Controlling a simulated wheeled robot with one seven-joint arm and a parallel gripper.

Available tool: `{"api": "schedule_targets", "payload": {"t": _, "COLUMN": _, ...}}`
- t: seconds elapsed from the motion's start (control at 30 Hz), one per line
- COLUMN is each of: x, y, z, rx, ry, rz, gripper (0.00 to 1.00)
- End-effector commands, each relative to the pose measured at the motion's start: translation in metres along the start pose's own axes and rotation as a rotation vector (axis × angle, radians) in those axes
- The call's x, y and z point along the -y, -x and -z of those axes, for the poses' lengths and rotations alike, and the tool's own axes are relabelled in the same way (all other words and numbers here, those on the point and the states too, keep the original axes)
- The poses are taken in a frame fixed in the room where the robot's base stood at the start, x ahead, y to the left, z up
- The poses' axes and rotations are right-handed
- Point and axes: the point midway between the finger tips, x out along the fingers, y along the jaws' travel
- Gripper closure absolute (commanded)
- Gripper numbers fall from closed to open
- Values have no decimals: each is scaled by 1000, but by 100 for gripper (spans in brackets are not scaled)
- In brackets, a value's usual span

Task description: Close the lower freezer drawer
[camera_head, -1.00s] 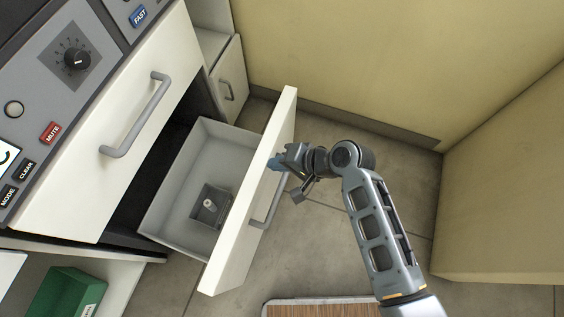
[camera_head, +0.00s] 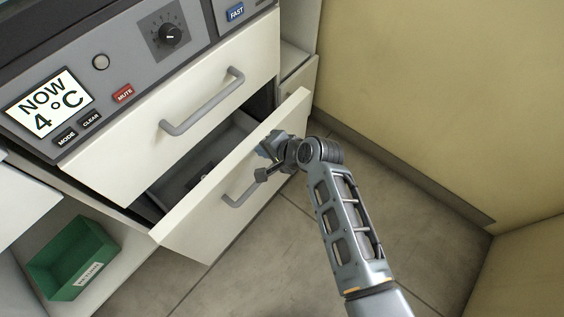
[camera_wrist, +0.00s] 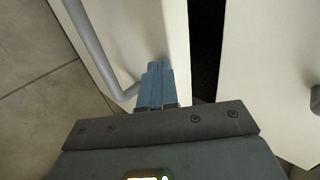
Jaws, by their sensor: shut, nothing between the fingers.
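The lower freezer drawer (camera_head: 232,178) has a white front with a grey bar handle (camera_head: 243,192). It stands partly open, with a dark gap and part of its grey inside showing behind the front. My gripper (camera_head: 266,148) is at the outer face of the drawer front, near its upper edge and above the handle. In the wrist view the blue fingers (camera_wrist: 155,82) are together and empty, against or very close to the white front (camera_wrist: 150,35). The handle (camera_wrist: 92,45) passes to their left, and they are not around it. My wrist hides part of the front.
The upper drawer (camera_head: 185,110) above is shut, with its own handle (camera_head: 203,103). The control panel shows "NOW 4°C" on its display (camera_head: 48,102). A green bin (camera_head: 72,258) sits on a shelf at lower left. Yellow walls (camera_head: 430,90) stand at right; the floor (camera_head: 290,260) in front is clear.

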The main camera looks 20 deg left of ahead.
Motion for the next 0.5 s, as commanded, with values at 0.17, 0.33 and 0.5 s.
{"api": "schedule_targets", "payload": {"t": 0.17, "x": 22, "y": -29, "z": 0, "rx": 1, "ry": 3, "rz": 2, "gripper": 100}}
{"api": "schedule_targets", "payload": {"t": 0.33, "x": 42, "y": -52, "z": 0, "rx": 1, "ry": 4, "rz": 0, "gripper": 100}}
{"api": "schedule_targets", "payload": {"t": 0.5, "x": 60, "y": -70, "z": 0, "rx": 1, "ry": 2, "rz": 1, "gripper": 100}}
